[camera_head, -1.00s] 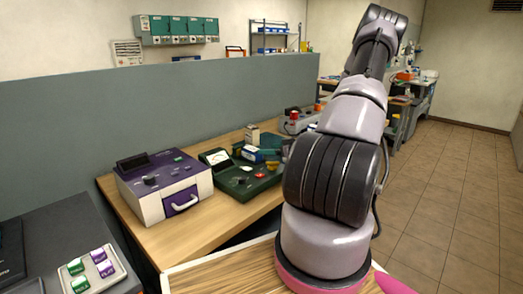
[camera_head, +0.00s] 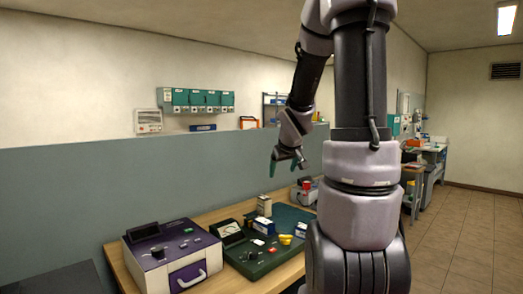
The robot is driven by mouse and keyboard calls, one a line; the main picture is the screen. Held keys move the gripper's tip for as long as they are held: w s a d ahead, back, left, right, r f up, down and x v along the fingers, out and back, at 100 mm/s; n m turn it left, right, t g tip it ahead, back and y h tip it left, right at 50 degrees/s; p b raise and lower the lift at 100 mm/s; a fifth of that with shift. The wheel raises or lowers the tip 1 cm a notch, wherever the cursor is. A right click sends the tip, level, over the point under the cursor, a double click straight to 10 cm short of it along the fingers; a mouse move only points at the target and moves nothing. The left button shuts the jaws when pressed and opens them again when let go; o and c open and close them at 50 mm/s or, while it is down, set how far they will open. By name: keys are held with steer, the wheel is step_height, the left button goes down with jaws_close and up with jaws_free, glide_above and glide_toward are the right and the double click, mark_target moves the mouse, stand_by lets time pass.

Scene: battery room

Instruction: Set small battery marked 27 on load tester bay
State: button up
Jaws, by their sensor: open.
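My gripper (camera_head: 287,165) is open and empty, with teal fingertips pointing down. It hangs in front of the grey partition, above the back of the wooden bench. A green instrument with a dial meter (camera_head: 254,264), possibly the load tester, sits on the bench below it. Beside it stands a white and purple instrument (camera_head: 172,256) with a drawer handle. Small blue and white blocks (camera_head: 264,226) stand at the green instrument's back edge; they may be batteries. No number 27 is readable, so I cannot pick out the marked battery.
The grey partition (camera_head: 120,195) runs behind the bench. Green wall boxes (camera_head: 196,100) hang above. My arm hides the bench's right part. Tiled floor (camera_head: 455,245) is clear at right.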

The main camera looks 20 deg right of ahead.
steer(key=s+a+r+m+y, duration=0.1)
steer(key=s+a+r, duration=0.2)
steer(key=s+a, duration=0.2)
steer(key=s+a+r+m+y, duration=0.1)
steer(key=s+a+r, duration=0.3)
steer(key=s, duration=0.5)
steer(key=s+a+r+m+g+y, duration=0.1)
steer(key=s+a+r+y, duration=0.1)
steer(key=s+a+r, duration=0.2)
steer(key=s+a, duration=0.3)
steer(key=a, duration=0.1)
steer(key=shift+m+y, duration=0.4)
stand_by(0.4)
